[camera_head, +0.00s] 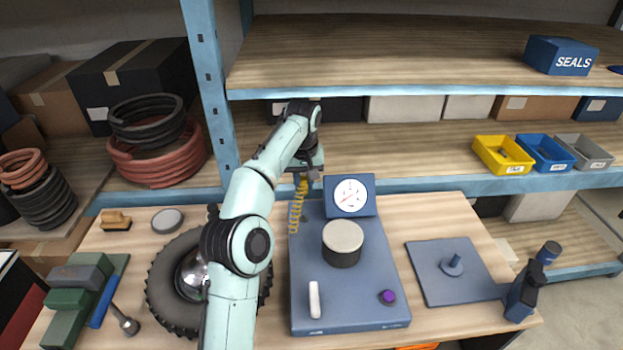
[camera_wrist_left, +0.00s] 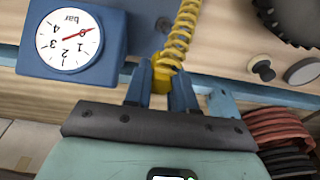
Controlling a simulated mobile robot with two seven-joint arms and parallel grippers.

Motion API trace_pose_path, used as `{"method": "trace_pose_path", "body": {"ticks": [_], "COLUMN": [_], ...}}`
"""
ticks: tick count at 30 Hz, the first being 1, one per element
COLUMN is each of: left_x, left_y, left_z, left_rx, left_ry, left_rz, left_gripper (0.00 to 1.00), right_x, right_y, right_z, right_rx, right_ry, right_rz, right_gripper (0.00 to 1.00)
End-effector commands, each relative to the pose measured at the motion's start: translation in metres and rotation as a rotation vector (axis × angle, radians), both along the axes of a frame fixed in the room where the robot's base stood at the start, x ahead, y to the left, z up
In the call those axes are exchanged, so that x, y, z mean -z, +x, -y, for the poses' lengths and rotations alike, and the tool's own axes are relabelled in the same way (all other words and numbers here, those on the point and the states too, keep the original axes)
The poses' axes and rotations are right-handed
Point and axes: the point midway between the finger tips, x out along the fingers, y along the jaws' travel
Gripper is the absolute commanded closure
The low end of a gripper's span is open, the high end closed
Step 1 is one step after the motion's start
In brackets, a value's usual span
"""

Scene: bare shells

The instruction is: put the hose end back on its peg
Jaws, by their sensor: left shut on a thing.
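The yellow coiled hose (camera_head: 296,214) hangs at the back left corner of the blue base panel (camera_head: 350,305), left of the pressure gauge (camera_head: 350,196). My left gripper (camera_head: 303,180) is above its upper end, behind the panel. In the left wrist view my left gripper (camera_wrist_left: 160,88) is shut on the yellow hose end (camera_wrist_left: 161,74), with the coil (camera_wrist_left: 180,35) running up from it. The gauge (camera_wrist_left: 70,40) is to the left there. I cannot make out for certain which part is the hose's peg. My right gripper is not in view.
A blue plate with a short post (camera_head: 453,265) lies to the right. A tyre (camera_head: 170,290) lies left, under my arm. The blue shelf edge (camera_head: 420,184) runs behind the bench, with yellow, blue and grey bins (camera_head: 503,155) beyond.

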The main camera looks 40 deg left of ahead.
Motion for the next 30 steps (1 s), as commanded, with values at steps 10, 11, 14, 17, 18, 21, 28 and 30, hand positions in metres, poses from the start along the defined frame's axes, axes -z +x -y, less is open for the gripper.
{"method": "trace_pose_path", "body": {"ticks": [10, 11, 14, 17, 18, 21, 28, 30], "left_x": [0.027, 0.03, 0.04, 0.048, 0.05, 0.055, 0.058, 0.057], "left_y": [-0.001, -0.001, -0.001, -0.001, -0.001, -0.001, 0.0, 0.0], "left_z": [0.0, 0.0, 0.0, 0.0, 0.0, 0.0, 0.0, 0.0], "left_rx": [0.0, 0.001, 0.001, -0.001, -0.001, -0.001, 0.0, 0.0], "left_ry": [-0.001, -0.001, -0.002, -0.001, -0.001, -0.001, -0.001, -0.001], "left_rz": [-0.003, -0.002, -0.002, -0.003, -0.003, -0.001, 0.0, 0.0], "left_gripper": [1.0, 1.0, 1.0, 1.0, 1.0, 1.0, 1.0, 1.0], "right_x": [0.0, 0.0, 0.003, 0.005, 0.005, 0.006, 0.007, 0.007], "right_y": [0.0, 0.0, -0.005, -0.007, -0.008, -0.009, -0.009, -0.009], "right_z": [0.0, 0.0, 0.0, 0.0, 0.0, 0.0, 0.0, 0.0], "right_rx": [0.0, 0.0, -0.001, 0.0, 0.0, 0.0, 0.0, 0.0], "right_ry": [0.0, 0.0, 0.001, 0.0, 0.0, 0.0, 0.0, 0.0], "right_rz": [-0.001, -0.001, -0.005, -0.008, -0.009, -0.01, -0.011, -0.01], "right_gripper": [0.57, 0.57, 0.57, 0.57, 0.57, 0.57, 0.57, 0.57]}}
